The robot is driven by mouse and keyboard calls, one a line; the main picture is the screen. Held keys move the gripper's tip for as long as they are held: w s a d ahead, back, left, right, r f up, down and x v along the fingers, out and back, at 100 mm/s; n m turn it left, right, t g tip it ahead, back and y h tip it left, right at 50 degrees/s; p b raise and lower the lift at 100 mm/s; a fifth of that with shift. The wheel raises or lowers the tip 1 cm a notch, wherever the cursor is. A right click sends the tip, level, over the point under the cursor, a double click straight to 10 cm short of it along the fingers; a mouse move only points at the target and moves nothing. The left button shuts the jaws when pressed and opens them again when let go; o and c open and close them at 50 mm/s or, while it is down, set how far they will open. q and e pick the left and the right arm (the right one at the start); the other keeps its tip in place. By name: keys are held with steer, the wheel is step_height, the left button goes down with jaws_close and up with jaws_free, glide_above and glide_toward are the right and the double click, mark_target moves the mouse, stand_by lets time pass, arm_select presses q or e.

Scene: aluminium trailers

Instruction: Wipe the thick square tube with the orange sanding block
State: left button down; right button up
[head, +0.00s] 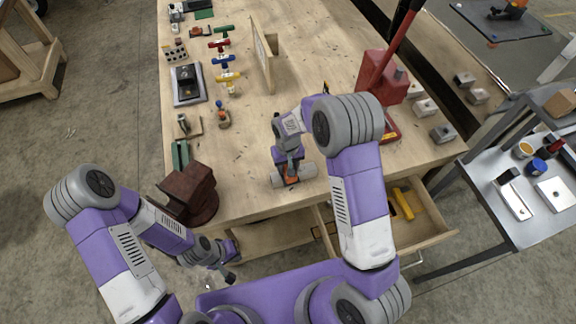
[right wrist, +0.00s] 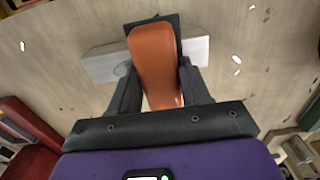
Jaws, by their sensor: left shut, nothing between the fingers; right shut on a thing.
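The orange sanding block (right wrist: 155,65) is between the fingers of my right gripper (right wrist: 160,85), with a dark pad at its far end. In the head view it is a small orange patch (head: 291,180) under my right gripper (head: 290,165). The thick square tube (right wrist: 105,63) is a pale grey bar lying on the workbench, crossing behind the block; in the head view its ends show on both sides (head: 307,171). The block is over the tube's middle; I cannot tell if they touch. My left gripper (head: 230,277) is shut and empty, low in front of the bench.
The wooden workbench (head: 300,85) carries a dark red vise (head: 190,195) at the front left, a red arbor press (head: 383,80) at the right, and several T-handled tools (head: 222,60). An open drawer (head: 430,220) juts out at the front right. A metal cart (head: 540,215) stands at the right.

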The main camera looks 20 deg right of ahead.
steer(key=shift+r+p, duration=1.5)
steer(key=shift+r, duration=1.2)
steer(key=shift+r+p, duration=0.95)
steer(key=shift+r, duration=0.6)
steer(key=shift+f, duration=0.1)
